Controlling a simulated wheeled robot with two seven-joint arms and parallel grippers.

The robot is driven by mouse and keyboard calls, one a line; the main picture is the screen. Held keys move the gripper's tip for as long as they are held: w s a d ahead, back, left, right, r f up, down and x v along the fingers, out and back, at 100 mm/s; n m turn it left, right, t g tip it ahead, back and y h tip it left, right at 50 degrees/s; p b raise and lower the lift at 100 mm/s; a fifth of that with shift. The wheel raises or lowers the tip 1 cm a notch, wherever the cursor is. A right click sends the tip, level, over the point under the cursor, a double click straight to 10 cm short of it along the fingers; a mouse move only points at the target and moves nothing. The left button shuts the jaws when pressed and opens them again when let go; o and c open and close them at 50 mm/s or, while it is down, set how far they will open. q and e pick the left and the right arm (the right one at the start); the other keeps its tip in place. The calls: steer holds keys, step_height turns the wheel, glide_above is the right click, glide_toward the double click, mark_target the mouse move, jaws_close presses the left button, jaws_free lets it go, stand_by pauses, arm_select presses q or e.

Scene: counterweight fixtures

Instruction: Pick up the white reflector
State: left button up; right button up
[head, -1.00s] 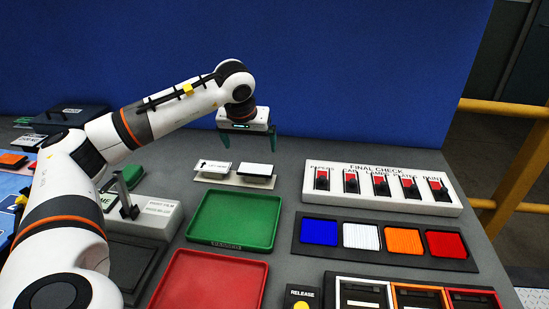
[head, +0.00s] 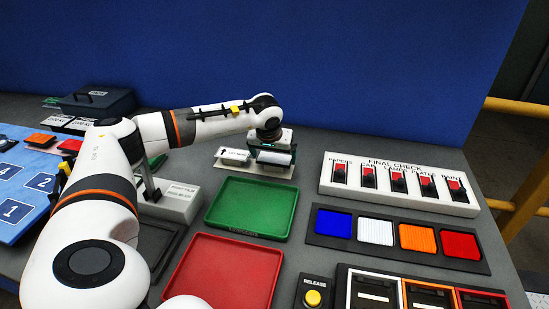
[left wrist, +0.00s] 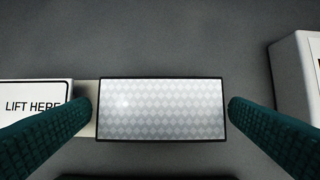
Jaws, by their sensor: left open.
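A flat white panel with a pale diamond pattern and a dark rim (left wrist: 160,108) lies between the fingers of my left gripper (left wrist: 160,104) in the left wrist view. The fingers stand at its two short ends, open, with narrow gaps. In the head view my left gripper (head: 272,152) is low over the back of the bench, partly covering this panel. A white ribbed square (head: 376,231) sits in a dark tray (head: 338,252) at the right, apart from the gripper. No label tells which is the white reflector. My right gripper is out of view.
A plate marked "LIFT HERE" (left wrist: 35,100) is just left of the panel. Blue (head: 334,223), orange (head: 418,238) and red (head: 459,245) squares share the dark tray. A switch box (head: 400,203) stands behind them. Green (head: 250,207) and red (head: 225,270) trays lie in front.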

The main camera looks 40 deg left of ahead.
arm_select(q)
steer(key=c, duration=0.7)
steer(key=shift+o, duration=0.2)
steer(key=shift+r, duration=0.1)
